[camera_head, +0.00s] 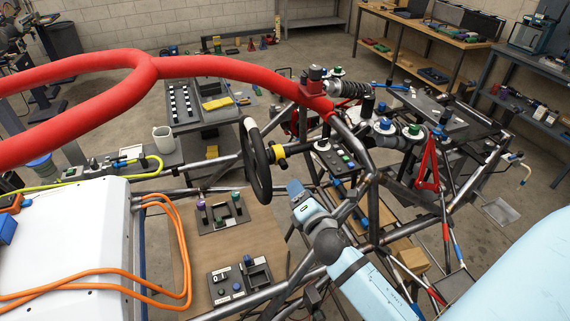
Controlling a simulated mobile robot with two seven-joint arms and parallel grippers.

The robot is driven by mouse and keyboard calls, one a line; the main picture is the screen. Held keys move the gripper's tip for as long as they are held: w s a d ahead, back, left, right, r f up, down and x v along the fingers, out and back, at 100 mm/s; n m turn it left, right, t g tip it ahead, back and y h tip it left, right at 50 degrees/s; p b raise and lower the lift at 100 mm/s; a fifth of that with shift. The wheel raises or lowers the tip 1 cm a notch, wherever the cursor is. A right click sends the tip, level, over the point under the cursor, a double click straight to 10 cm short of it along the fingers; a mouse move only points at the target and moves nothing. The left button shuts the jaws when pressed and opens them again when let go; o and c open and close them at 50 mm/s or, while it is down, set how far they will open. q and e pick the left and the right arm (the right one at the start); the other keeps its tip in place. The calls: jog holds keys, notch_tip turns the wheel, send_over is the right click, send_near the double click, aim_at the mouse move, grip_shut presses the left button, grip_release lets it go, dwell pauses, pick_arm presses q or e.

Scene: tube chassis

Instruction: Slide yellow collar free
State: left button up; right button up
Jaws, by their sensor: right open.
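The yellow collar (279,152) is a small ring around the dark shaft just right of the black steering wheel (257,160). It sits between the wheel hub and a black part. My right gripper (295,187) is open, at the end of my light blue arm. In the picture it is below and slightly right of the collar, apart from it, with nothing visible between its fingers. The fingers are small, and their distance from the shaft is hard to judge. My left gripper is not in view.
A thick red padded tube (215,66) crosses the upper left. Grey chassis tubes (374,205) stand close around my right arm. A white box (70,245) with orange cables fills the lower left. A wooden board (252,229) carries dark fixtures below the wheel.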

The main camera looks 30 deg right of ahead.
aim_at(285, 167)
jog(key=p+x, duration=0.1)
jog(key=x, duration=0.8)
jog(key=shift+w+p, duration=0.2)
jog(key=shift+p, duration=0.15)
jog(key=shift+w+f, duration=0.1)
jog(key=shift+w, duration=0.25)
jog(key=shift+c, duration=0.5)
jog(key=c, duration=0.7)
grip_shut()
